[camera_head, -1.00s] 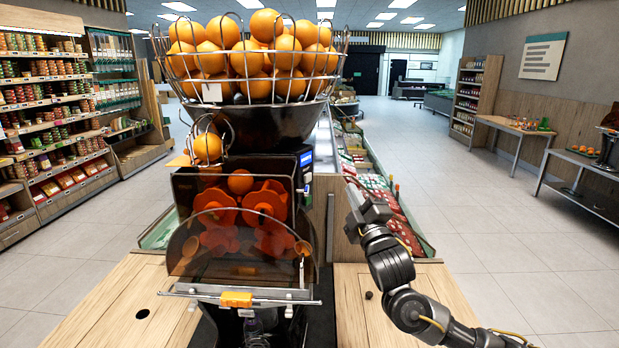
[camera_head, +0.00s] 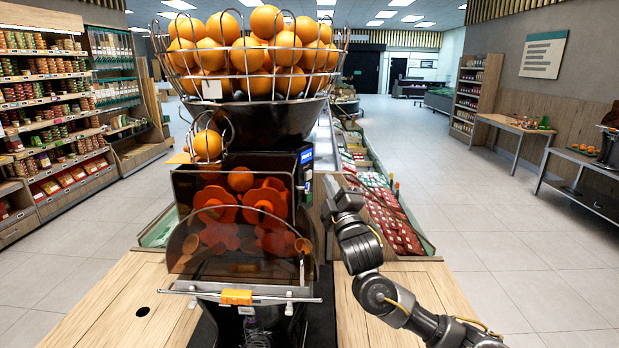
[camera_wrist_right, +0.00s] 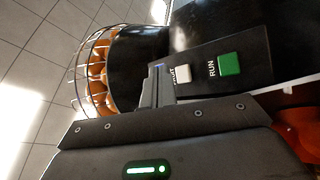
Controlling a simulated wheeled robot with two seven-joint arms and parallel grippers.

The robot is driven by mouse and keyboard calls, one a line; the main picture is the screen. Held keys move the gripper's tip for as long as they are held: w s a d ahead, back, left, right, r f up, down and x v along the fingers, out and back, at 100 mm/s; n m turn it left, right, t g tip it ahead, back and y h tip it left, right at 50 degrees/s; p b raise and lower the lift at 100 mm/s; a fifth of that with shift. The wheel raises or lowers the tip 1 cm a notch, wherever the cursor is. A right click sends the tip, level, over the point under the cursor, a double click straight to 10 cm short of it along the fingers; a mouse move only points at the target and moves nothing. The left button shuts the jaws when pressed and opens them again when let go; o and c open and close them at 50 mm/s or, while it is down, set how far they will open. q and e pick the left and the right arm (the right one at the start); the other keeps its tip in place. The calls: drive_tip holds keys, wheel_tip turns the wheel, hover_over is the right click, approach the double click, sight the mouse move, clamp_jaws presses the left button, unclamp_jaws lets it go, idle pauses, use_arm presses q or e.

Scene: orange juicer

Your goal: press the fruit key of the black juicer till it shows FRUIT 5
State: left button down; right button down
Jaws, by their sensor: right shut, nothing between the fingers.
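The black juicer (camera_head: 262,130) stands in the middle of the head view, with a wire basket of oranges on top. Its small blue display (camera_head: 306,158) is on the right side, too small to read. In the right wrist view, its side panel carries a white key (camera_wrist_right: 182,73) with a partly hidden label and a green RUN key (camera_wrist_right: 229,64). My right gripper (camera_head: 332,187) is beside the juicer's right side. In the wrist view its shut, empty fingers (camera_wrist_right: 158,88) lie just left of the white key, partly hiding its label; contact cannot be told. My left gripper is out of view.
The juicer stands on a wooden counter (camera_head: 120,310) with a round hole at left. A produce display (camera_head: 390,210) lies behind my right arm. Shelves (camera_head: 50,110) stand at far left. The floor at right is open.

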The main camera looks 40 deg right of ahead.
sight(312, 170)
drive_tip(key=shift+w+a, duration=0.25)
drive_tip(key=shift+w, duration=0.35)
drive_tip(key=shift+w+a, duration=0.25)
drive_tip(key=shift+w, duration=0.3)
idle(1.3)
drive_tip(key=shift+w+a, duration=0.2)
drive_tip(key=shift+w, duration=0.2)
drive_tip(key=shift+w+a+p, duration=0.15)
drive_tip(key=shift+w+p, duration=0.15)
drive_tip(key=shift+w, duration=0.05)
idle(0.7)
drive_tip(key=shift+s, duration=0.2)
drive_tip(key=shift+s+d, duration=0.3)
drive_tip(key=shift+s, duration=0.3)
drive_tip(key=shift+p, duration=0.3)
drive_tip(key=shift+s+d+p, duration=0.15)
drive_tip(key=shift+s+d, duration=0.2)
drive_tip(key=shift+s, duration=0.4)
drive_tip(key=shift+s+d+p, duration=0.15)
drive_tip(key=shift+s+d, duration=0.15)
drive_tip(key=shift+s, duration=0.5)
drive_tip(key=shift+s+d+p, duration=0.15)
drive_tip(key=shift+s+d, duration=0.2)
drive_tip(key=shift+s, duration=0.4)
